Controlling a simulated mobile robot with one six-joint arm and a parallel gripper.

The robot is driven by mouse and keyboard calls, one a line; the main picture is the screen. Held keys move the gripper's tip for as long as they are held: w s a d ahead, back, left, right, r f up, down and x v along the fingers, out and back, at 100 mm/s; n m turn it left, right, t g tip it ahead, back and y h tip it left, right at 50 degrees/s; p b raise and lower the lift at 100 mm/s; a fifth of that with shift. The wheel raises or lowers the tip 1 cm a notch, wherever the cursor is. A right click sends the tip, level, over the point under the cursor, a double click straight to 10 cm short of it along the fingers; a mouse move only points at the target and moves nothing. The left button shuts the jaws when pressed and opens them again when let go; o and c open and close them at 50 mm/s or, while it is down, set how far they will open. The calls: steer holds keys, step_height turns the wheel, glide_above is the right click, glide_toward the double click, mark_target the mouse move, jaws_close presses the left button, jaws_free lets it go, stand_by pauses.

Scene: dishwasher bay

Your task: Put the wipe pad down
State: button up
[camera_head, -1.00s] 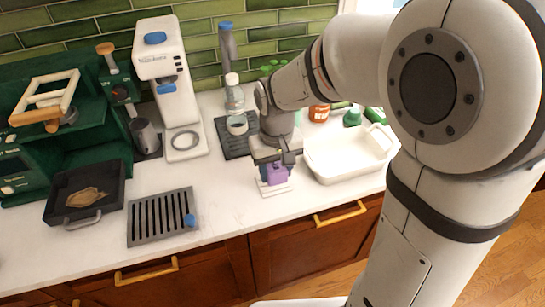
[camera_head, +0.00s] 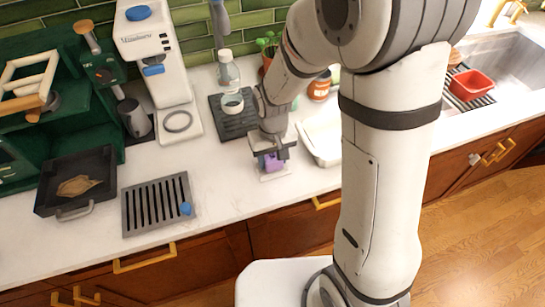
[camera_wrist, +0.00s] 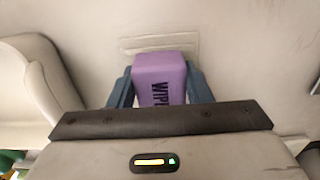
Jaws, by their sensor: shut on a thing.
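The wipe pad (camera_wrist: 160,75) is a purple block with dark "WIPE" lettering, held between the two fingers of my gripper (camera_wrist: 160,95) in the wrist view. In the head view the purple wipe pad (camera_head: 273,162) shows below my gripper (camera_head: 272,158), partly hidden by the fingers. A pale flat plate (camera_head: 275,176) lies on the counter at the pad's foot. I cannot tell whether the pad touches it.
A white dish (camera_head: 318,143) stands close on the right, partly hidden by my arm. A dark mat (camera_head: 236,128) with a bottle (camera_head: 228,75) is behind. A slotted grey tray (camera_head: 157,205) with a blue knob lies left. The counter between is clear.

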steer(key=shift+f, duration=0.25)
steer(key=shift+f, duration=0.25)
steer(key=o, duration=0.9)
steer(key=shift+r, duration=0.1)
